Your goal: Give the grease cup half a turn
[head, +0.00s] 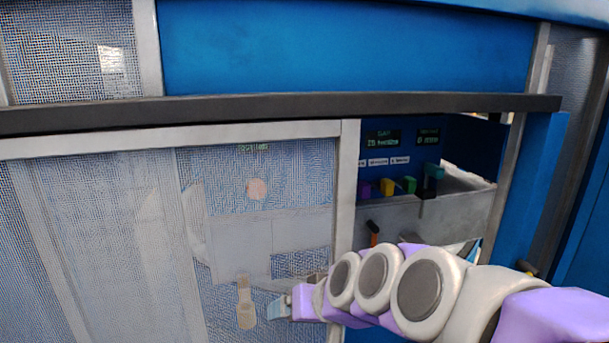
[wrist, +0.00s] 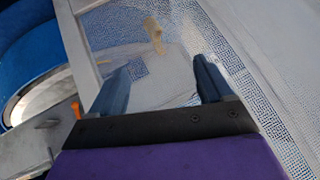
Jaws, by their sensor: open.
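I cannot tell for sure which thing is the grease cup. A small yellowish knob (head: 529,268) shows low by the right blue post, partly behind my arm. A tan, bottle-like piece (head: 246,304) shows behind the mesh, just left of my gripper; it is also in the wrist view (wrist: 153,34), beyond the fingertips. My gripper (head: 279,306) is at the lower middle of the head view, in front of the mesh door. In the wrist view its two blue fingers (wrist: 160,82) are spread, with nothing between them.
The mesh guard door (head: 348,190) covers the left and middle. To its right an opening shows colored handles (head: 387,187), small displays (head: 383,140) and an orange lever (head: 374,234). A dark rail (head: 280,109) runs above. A blue post (head: 540,200) bounds the right.

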